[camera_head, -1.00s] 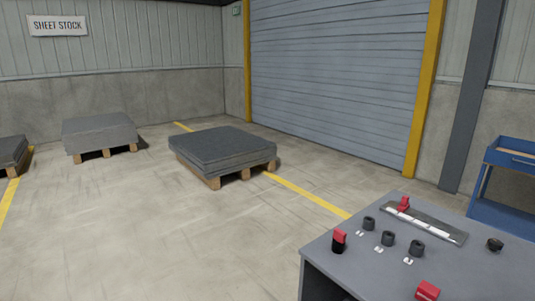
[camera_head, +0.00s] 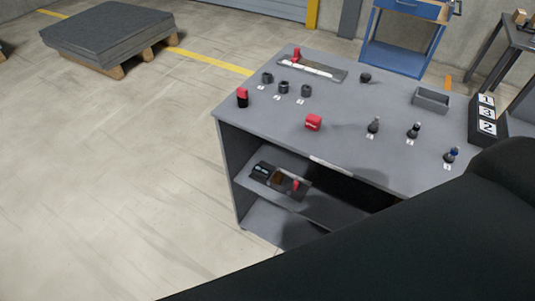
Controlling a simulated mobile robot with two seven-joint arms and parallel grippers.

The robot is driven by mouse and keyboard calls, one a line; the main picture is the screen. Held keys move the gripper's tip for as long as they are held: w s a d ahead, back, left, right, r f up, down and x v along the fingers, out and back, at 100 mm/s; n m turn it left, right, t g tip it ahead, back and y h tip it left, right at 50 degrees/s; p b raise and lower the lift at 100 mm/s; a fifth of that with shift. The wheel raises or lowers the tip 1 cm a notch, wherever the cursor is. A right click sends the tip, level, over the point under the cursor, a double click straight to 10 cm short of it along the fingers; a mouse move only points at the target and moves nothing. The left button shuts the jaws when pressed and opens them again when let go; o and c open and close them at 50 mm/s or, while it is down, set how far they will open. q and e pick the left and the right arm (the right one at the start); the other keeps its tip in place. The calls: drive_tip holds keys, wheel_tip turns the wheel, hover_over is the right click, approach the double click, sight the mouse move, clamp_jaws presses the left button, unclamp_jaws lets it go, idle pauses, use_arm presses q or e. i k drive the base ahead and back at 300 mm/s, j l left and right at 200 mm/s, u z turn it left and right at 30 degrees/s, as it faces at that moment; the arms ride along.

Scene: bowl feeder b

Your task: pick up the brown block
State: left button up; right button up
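A small brown block-like item (camera_head: 278,177) lies in a dark tray (camera_head: 291,191) on the upper inner shelf of the grey bench, between a black item with a light label (camera_head: 261,169) and a small red item (camera_head: 296,185). It is small and dim, so its exact shape is hard to tell. Tan-brown pieces (camera_head: 520,17) also show on a dark table at the far top right. Neither gripper is in view. A large black shape, which seems to be part of my own arm, covers the lower right.
The grey bench top (camera_head: 345,115) holds a red block (camera_head: 313,122), a black item with a red top (camera_head: 242,97), several black cylinders and knobs, a grey open box (camera_head: 431,99) and a numbered stand (camera_head: 487,120). A blue cart (camera_head: 405,40) stands behind.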

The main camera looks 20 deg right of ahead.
sight(278, 178)
drive_tip(key=i+j+z, duration=0.2)
drive_tip(key=i+j, duration=0.15)
drive_tip(key=j+z, duration=0.1)
drive_tip(key=z, duration=1.9)
